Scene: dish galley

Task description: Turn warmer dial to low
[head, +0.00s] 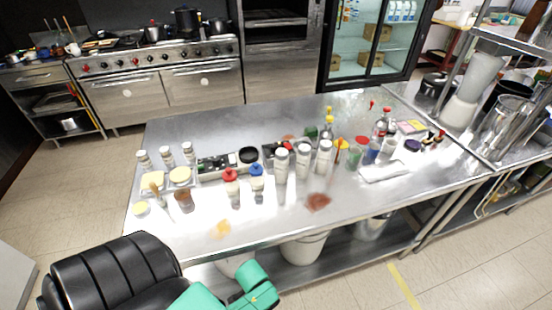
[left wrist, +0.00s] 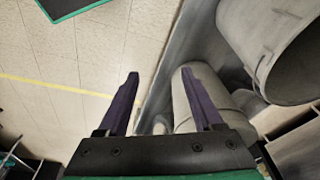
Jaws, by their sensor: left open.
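I cannot make out a warmer or its dial for certain in either view. My right gripper is in neither view.
A steel worktable (head: 330,235) crowded with bottles, shakers and trays lies between me and the range. White buckets (head: 304,250) stand on its lower shelf, and a pale container (left wrist: 187,122) is close to the right finger. Open tiled floor (left wrist: 70,60) lies to the left.

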